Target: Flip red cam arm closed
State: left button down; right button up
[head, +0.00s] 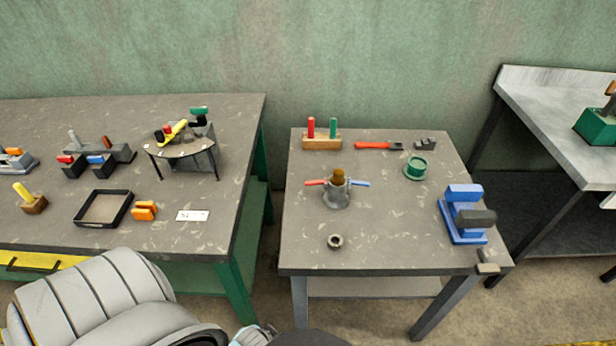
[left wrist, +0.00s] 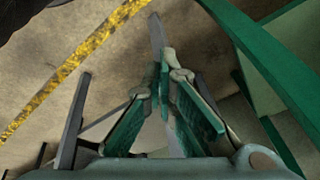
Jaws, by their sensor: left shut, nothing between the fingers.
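A grey coupling (head: 337,198) with a brown plug (head: 339,176) in its top stands upright on the middle table. Its red cam arm (head: 316,182) sticks out to the left, and a blue cam arm (head: 359,183) sticks out to the right. Both arms look roughly level. My left gripper (left wrist: 166,78) is shut and empty in the left wrist view, above the floor by green and grey table legs. It is low and well away from the coupling, which that view does not show. My right gripper is not in view.
The middle table (head: 300,250) also holds a dark ring (head: 335,241), a blue vise (head: 450,222), a green flanged part (head: 415,168) and a red-handled tool (head: 372,146). A wooden block (head: 322,143) holds red and green pegs. The left table (head: 225,110) is cluttered. A gap separates the tables.

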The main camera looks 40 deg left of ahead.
aim_at(316, 184)
pick_arm(q)
jog(key=w+r+n+t+y+p, duration=0.1)
jog(key=w+r, duration=0.3)
jog(key=r, duration=0.4)
jog(key=w+r+t, duration=0.1)
jog(key=w+r, duration=0.2)
jog(key=r, duration=0.5)
jog(key=w+a+r+n+t+y, duration=0.1)
jog(key=w+a+r, duration=0.1)
jog(key=w+r, duration=0.1)
jog(key=w+a+r+n+t+y, duration=0.1)
jog(key=w+a+r+n, duration=0.1)
jog(key=w+r, duration=0.1)
jog(key=w+a+r+n+t+y, duration=0.1)
jog(key=w+a+r, duration=0.1)
jog(key=w+r, duration=0.2)
jog(key=shift+w+n+t+y, duration=0.15)
jog(key=shift+n+t+y, duration=0.15)
jog(key=w+a+r+n+t+y, duration=0.2)
jog(key=w+r+n+t, duration=0.1)
jog(key=w+r, duration=0.5)
jog(key=shift+w+r+t+y, duration=0.4)
jog(key=shift+r, duration=0.1)
jog(key=shift+a, duration=0.1)
